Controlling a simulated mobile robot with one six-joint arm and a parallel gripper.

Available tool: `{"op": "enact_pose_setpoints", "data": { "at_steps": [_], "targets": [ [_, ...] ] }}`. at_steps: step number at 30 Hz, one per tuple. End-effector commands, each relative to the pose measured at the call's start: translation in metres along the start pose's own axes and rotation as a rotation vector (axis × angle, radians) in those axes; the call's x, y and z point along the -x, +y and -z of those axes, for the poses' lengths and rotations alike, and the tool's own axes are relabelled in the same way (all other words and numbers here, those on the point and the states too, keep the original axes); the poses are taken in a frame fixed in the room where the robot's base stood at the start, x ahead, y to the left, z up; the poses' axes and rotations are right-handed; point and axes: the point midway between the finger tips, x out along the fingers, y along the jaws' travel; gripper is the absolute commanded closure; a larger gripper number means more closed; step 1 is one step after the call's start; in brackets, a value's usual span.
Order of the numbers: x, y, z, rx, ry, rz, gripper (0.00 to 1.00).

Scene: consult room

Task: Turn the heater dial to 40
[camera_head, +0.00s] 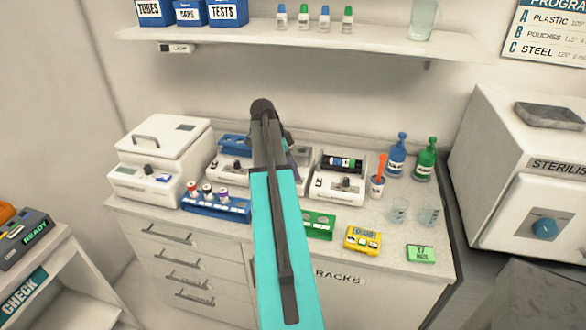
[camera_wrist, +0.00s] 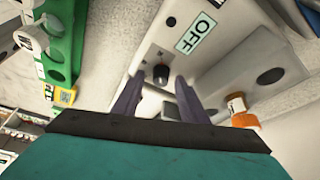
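The heater is a white unit with an OFF label (camera_wrist: 195,33) and round dark wells (camera_wrist: 270,76) in the wrist view. Its small black dial (camera_wrist: 160,73) shows on the sloped front, beside the label. My gripper (camera_wrist: 158,82) is open, with its two purple fingers spread and the dial appearing between their tips. I cannot tell whether either finger touches the dial. In the head view my teal arm covers most of the middle of the bench, hiding the dial and my fingertips. The dial's setting is too small to read.
A green rack (camera_wrist: 65,40) and an orange-and-white item (camera_wrist: 240,112) flank the fingers in the wrist view. A white lidded machine (camera_head: 160,150), blue rack (camera_head: 215,207), yellow timer (camera_head: 362,240) and glass beakers (camera_head: 428,212) crowd the bench. A shelf (camera_head: 300,42) hangs above.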

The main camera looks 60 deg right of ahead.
Motion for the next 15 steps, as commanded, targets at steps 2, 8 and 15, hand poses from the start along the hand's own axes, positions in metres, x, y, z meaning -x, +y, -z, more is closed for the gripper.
{"op": "enact_pose_setpoints", "data": {
  "at_steps": [2, 8, 15],
  "targets": [
    [0.0, -0.0001, 0.0003, 0.0, 0.0, 0.0, 0.61],
    [0.0001, 0.0, 0.0006, -0.001, 0.0, 0.0, 0.86],
    [-0.0004, 0.0021, 0.001, 0.0, -0.001, -0.003, 1.0]
  ]
}}
